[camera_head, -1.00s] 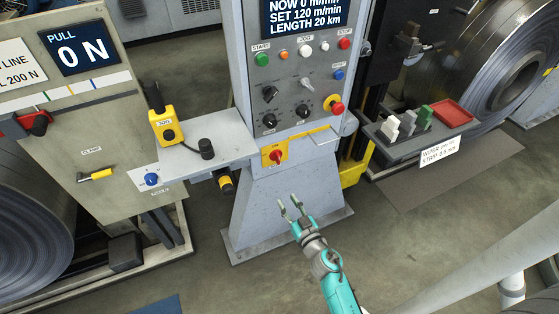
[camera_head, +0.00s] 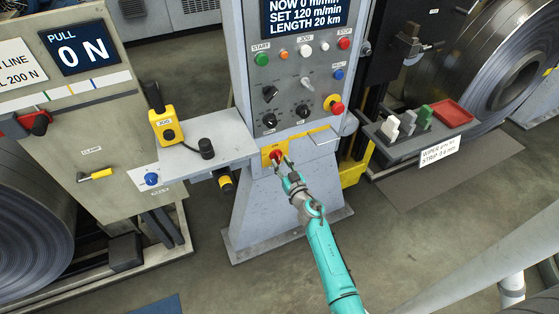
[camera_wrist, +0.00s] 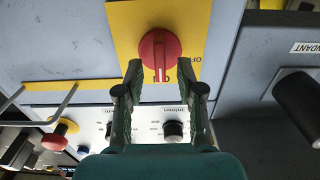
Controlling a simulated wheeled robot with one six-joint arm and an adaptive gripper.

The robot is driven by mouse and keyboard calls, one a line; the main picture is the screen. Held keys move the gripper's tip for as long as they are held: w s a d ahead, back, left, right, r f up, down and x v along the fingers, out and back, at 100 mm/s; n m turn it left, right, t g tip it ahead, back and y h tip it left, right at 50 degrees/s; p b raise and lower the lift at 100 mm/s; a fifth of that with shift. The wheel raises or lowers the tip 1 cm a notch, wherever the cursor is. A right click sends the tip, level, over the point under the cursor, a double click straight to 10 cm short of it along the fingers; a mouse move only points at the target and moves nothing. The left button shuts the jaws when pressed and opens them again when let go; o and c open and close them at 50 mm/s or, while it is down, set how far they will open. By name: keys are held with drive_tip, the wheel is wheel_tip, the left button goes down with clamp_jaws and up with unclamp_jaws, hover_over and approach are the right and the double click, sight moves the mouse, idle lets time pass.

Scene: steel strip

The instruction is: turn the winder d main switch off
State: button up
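The winder main switch is a red rotary knob (camera_wrist: 159,57) on a yellow plate (camera_wrist: 122,20), low on the grey column. It also shows in the head view as a red knob (camera_head: 276,155), partly covered by my gripper. In the wrist view, OFF lettering is at the plate's right, and the knob's raised grip lies along the picture's vertical. My gripper (camera_wrist: 160,72) is open, with one fingertip on each side of the knob's lower part. I cannot tell whether the fingertips touch it. In the head view my gripper (camera_head: 279,163) reaches the switch from below right.
Above the switch, the panel carries a red mushroom button (camera_head: 337,108) on a yellow backing and black knobs (camera_head: 270,93). A wire handle (camera_head: 326,138) is just right. A shelf with a yellow jog box (camera_head: 166,127) is left. The floor below is clear.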

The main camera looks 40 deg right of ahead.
drive_tip(key=shift+x, duration=1.05)
clamp_jaws()
